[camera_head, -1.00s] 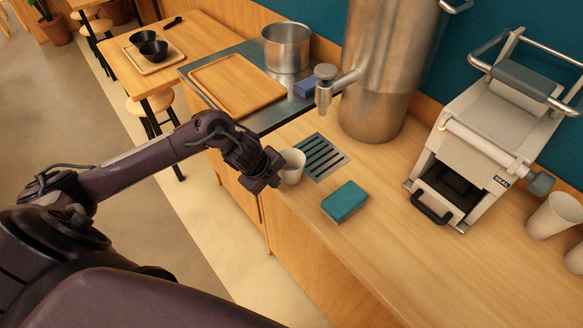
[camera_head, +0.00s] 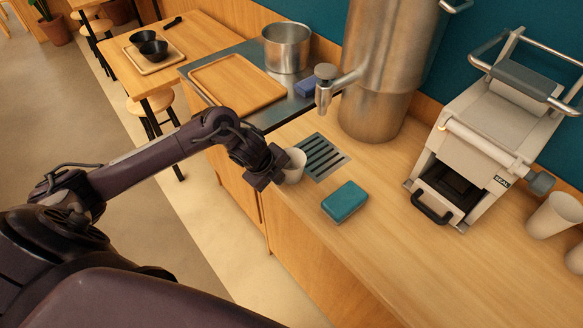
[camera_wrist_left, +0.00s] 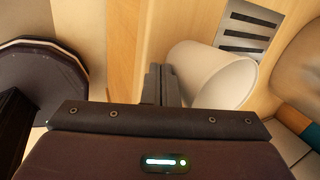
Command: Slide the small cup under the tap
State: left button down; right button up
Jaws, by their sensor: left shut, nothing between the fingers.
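The small white cup (camera_head: 293,166) stands upright on the counter at the near left edge of the slotted drip grate (camera_head: 324,156). The tap (camera_head: 324,90) juts from the tall steel urn (camera_head: 378,100) above the grate. My left gripper (camera_head: 277,163) is shut and empty, right beside the cup on its left side, partly covering it. In the left wrist view the shut fingers (camera_wrist_left: 160,85) are beside the cup's wall (camera_wrist_left: 209,78), seemingly touching it, with the grate (camera_wrist_left: 250,30) past the cup. My right gripper is not in view.
A teal sponge (camera_head: 345,201) lies on the counter in front of the grate. A sealing machine (camera_head: 480,130) and more cups (camera_head: 553,215) stand to the right.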

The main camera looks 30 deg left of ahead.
aim_at(299, 159)
pick_arm(q)
jog(key=shift+w+d, duration=0.2)
jog(key=shift+w, duration=0.45)
jog(key=shift+w+d, duration=0.25)
jog(key=shift+w, duration=0.4)
jog(key=shift+w+d, duration=0.2)
jog(key=shift+w, duration=0.45)
jog(key=shift+w+d+b, duration=0.25)
jog(key=shift+w+d, duration=0.05)
jog(key=shift+w, duration=0.65)
jog(key=shift+w+d+b, duration=0.3)
jog(key=shift+w, duration=0.7)
jog(key=shift+w+d+b, duration=0.25)
jog(key=shift+w+d, duration=0.05)
jog(key=shift+w, duration=0.65)
jog(key=shift+s+a+r+p, duration=0.1)
jog(key=shift+s+a+p, duration=0.15)
jog(key=shift+s+p, duration=0.45)
jog(key=shift+s+a, duration=0.2)
jog(key=shift+s, duration=0.55)
notch_tip(299, 159, up, 10)
jog(key=p, duration=1)
